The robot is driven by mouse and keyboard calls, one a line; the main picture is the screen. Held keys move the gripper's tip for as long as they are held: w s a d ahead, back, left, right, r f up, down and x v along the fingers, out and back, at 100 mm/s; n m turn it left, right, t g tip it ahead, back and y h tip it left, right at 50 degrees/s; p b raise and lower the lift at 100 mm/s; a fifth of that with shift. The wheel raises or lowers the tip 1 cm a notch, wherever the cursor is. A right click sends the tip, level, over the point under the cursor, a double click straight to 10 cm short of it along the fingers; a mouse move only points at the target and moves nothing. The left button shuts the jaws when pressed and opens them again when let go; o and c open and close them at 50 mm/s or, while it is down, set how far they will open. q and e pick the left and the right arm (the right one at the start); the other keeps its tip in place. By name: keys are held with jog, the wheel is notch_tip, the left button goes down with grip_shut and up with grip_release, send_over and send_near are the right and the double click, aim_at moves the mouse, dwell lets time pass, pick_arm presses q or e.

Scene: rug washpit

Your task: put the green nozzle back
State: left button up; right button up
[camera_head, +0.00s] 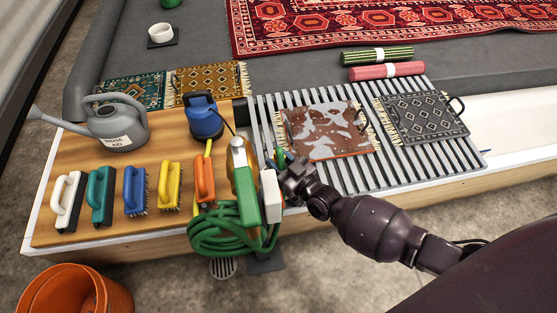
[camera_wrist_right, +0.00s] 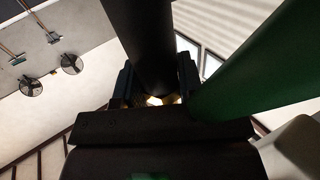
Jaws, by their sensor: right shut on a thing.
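In the right wrist view, the jaws (camera_wrist_right: 158,95) are shut around a dark round shaft (camera_wrist_right: 140,45), with a large green part (camera_wrist_right: 260,65) close on the right. I take the shaft as part of the nozzle; the exact contact is hidden in the head view. My left gripper is out of view.
Several coloured brushes (camera_head: 133,190), a grey watering can (camera_head: 118,122) and a blue container (camera_head: 204,118) stand on the wooden board. A slatted grate (camera_head: 350,178) holds two small rugs. An orange bucket (camera_head: 75,290) and a floor drain (camera_head: 223,267) are below.

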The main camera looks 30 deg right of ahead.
jog(key=o, duration=1)
jog(key=shift+f, duration=0.1)
jog(key=shift+s, duration=0.1)
pick_arm(q)
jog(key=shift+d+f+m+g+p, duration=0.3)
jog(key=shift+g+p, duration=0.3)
jog(key=shift+p, duration=0.7)
pick_arm(e)
jog(key=shift+v, duration=5.95)
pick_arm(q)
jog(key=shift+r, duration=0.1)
